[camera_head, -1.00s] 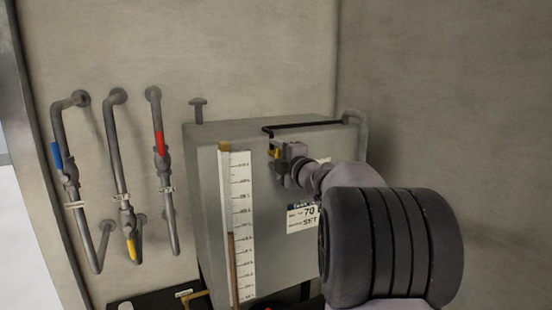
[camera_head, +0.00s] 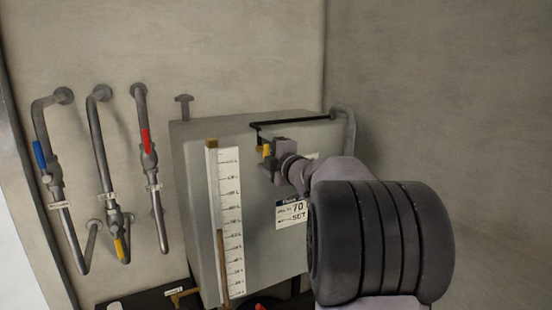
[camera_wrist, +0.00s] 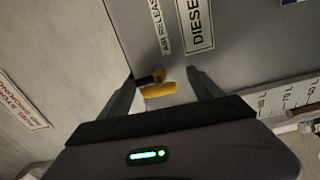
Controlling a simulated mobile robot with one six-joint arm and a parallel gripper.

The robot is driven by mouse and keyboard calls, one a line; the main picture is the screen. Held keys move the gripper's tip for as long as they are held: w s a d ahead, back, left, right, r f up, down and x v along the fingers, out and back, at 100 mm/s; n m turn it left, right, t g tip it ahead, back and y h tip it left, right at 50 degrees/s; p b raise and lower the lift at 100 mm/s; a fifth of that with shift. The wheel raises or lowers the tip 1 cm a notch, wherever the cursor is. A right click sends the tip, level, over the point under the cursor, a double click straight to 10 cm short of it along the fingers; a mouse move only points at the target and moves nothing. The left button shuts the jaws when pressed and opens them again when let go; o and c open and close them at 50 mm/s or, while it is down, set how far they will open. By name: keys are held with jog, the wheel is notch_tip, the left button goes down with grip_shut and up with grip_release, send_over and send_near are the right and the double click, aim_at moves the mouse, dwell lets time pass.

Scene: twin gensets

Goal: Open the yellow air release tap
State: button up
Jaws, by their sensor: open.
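The yellow air release tap (camera_wrist: 158,89) is on the grey tank's face, in the wrist view between the two open fingers of my gripper (camera_wrist: 165,85). Its yellow lever lies roughly across the gap, and I cannot tell whether a finger touches it. The label reading AIR RELEASE (camera_wrist: 160,25) is beside it. In the head view the tap (camera_head: 266,150) shows as a small yellow piece at the tip of my gripper (camera_head: 272,151), near the tank's upper edge. My arm hides part of the tank front.
The grey tank (camera_head: 195,150) carries a white level gauge (camera_head: 230,215) and a DIESEL label (camera_wrist: 196,25). On the left wall are three pipes with blue (camera_head: 39,154), red (camera_head: 146,140) and yellow (camera_head: 119,249) valve handles. A black pipe (camera_head: 290,122) runs along the tank top.

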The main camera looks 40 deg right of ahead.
jog(key=p+v, duration=0.2)
jog(key=v, duration=1.4)
jog(key=shift+s, duration=0.25)
